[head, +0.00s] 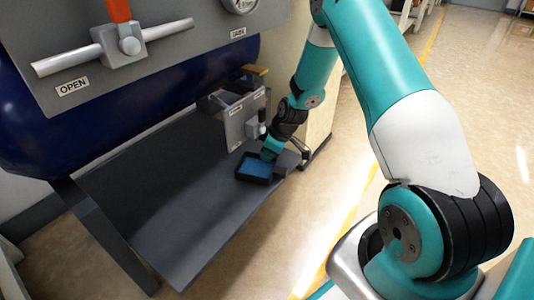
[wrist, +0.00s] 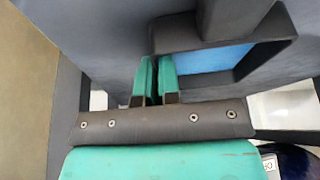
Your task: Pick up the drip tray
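The drip tray (head: 243,178) is a small black-walled tray with a blue inside, at the right end of the grey shelf in the head view. In the wrist view its blue floor and dark walls (wrist: 262,57) lie ahead and right of the fingers. My gripper (head: 268,154) reaches down to the tray's back right side. In the wrist view my teal fingers (wrist: 157,80) are close together, with the tray's thin dark wall between their tips. Whether the tray touches the shelf cannot be told.
The grey shelf (head: 160,200) is bare left of the tray. A grey box with a small valve (head: 243,118) stands just behind the tray. A dark blue tank (head: 110,125) and a grey panel with an orange-handled lever (head: 128,42) overhang the shelf. Open floor (head: 310,225) lies right.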

